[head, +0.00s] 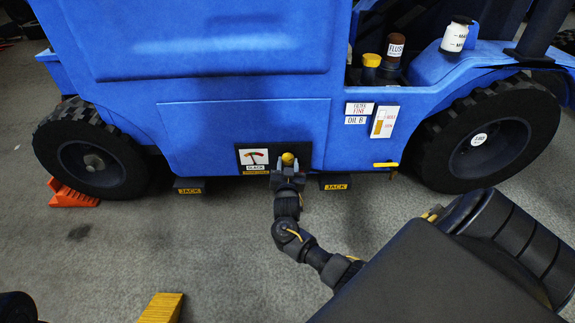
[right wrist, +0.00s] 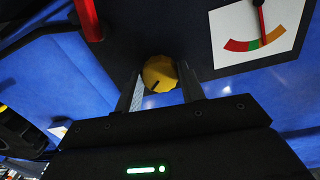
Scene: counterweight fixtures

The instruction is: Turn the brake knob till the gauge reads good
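The yellow brake knob (head: 288,158) sits on a dark panel low on the blue vehicle's side. In the right wrist view the knob (right wrist: 159,72) has a dark mark and lies between my right gripper's fingertips (right wrist: 160,78), with little or no gap on either side. My right gripper (head: 288,174) shows just below the knob in the head view. The white gauge (head: 254,158) is left of the knob, with a plate below that seems to read SLACK. In the wrist view the gauge (right wrist: 258,32) has a red needle pointing near the green-orange border. My left gripper is not in view.
Two jacks (head: 190,187) (head: 336,184) stand under the vehicle on either side. An orange wheel chock (head: 73,197) is at the left tyre. A yellow handle (head: 386,165) sticks out at right. A yellow block (head: 162,308) lies on the open grey floor. Bottles (head: 371,66) stand on a ledge above.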

